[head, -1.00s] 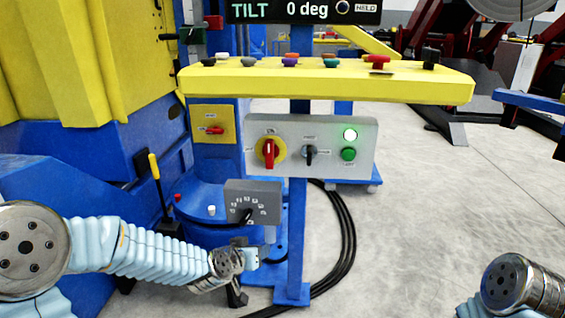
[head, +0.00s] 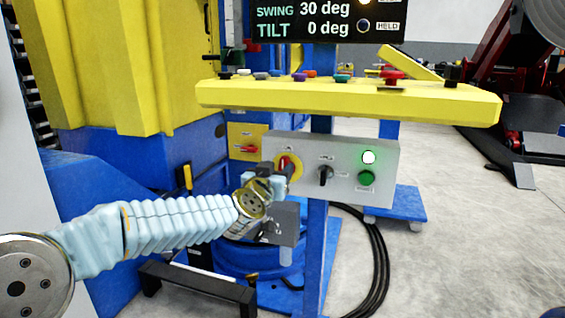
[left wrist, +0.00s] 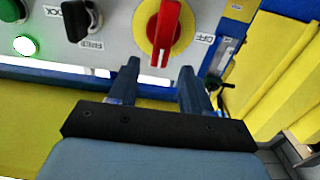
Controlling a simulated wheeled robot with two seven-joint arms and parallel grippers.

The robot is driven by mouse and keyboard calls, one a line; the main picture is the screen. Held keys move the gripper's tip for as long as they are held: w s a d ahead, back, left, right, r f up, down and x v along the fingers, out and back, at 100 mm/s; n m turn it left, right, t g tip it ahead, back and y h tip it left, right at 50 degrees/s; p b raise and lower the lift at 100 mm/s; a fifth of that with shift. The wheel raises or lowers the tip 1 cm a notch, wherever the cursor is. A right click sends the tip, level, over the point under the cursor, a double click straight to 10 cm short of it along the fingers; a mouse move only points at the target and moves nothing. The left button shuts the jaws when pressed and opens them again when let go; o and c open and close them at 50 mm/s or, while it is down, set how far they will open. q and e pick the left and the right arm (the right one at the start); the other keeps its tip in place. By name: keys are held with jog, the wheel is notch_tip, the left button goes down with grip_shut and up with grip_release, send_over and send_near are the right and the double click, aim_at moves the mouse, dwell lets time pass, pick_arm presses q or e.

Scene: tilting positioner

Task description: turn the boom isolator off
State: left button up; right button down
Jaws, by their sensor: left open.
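A red rotary handle on a round yellow plate (head: 282,161) sits at the left of the grey panel. It also shows in the left wrist view (left wrist: 166,28), the handle roughly upright in the picture with an OFF label to its right. A second red handle (head: 244,148) sits on a square yellow plate further left. I cannot read which one is named boom isolator. My left gripper (head: 279,181) is open just in front of the round-plate handle and partly covers it. In the left wrist view its fingers (left wrist: 160,72) stand apart, below the handle and empty.
The grey panel (head: 385,160) also has a black selector (head: 325,174), a lit white lamp (head: 369,157) and a green button (head: 366,178). A yellow shelf (head: 350,98) with several buttons juts out above. The display (head: 327,21) reads swing 30 deg, tilt 0 deg. Black cables hang below.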

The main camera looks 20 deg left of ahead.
aim_at(283, 163)
pick_arm(q)
jog(key=w, duration=0.4)
grip_shut()
